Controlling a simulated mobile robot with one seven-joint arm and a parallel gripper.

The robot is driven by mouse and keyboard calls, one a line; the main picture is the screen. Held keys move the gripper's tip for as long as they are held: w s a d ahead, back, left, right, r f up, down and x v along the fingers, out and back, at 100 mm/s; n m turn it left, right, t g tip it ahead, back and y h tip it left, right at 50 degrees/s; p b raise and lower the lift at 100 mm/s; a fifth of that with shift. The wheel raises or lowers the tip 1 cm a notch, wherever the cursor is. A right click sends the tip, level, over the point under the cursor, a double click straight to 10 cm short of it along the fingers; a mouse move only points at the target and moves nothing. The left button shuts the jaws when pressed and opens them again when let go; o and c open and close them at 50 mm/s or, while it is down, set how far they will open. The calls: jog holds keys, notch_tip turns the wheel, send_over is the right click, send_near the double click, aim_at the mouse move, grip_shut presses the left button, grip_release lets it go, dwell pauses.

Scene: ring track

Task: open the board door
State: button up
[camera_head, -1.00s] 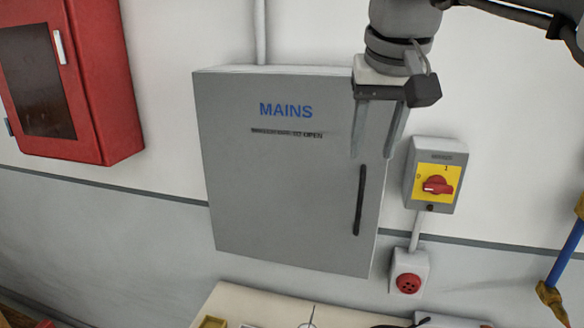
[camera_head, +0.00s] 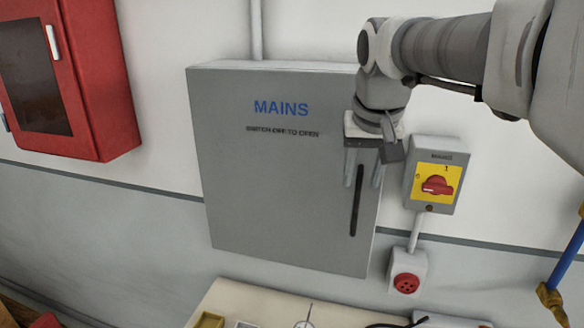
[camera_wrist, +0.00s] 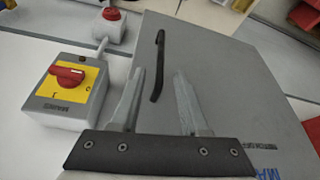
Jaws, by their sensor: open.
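The grey board door (camera_head: 270,190) is shut and bears the blue word MAINS with a line reading SWITCH OFF TO OPEN. Its dark vertical handle (camera_head: 355,200) is near the door's right edge. The handle also shows in the wrist view (camera_wrist: 158,65), ahead of the fingertips. My gripper (camera_head: 361,183) is open and empty, pointing down in front of the door at the handle's upper end. In the wrist view my gripper's fingers (camera_wrist: 157,78) are apart, with the handle beyond them; I cannot tell whether they touch the door. The red rotary switch (camera_head: 436,186) on a yellow plate is right of the door.
A red cabinet (camera_head: 85,80) hangs at the left. A pale tabletop (camera_head: 260,302) with small items lies below the board. A blue bar (camera_head: 567,250) stands at the right edge.

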aim_at(359, 187)
jog(key=x, duration=0.5)
jog(key=shift+w+f, duration=0.1)
jog(key=shift+f, duration=0.1)
grip_shut()
dwell(1.2)
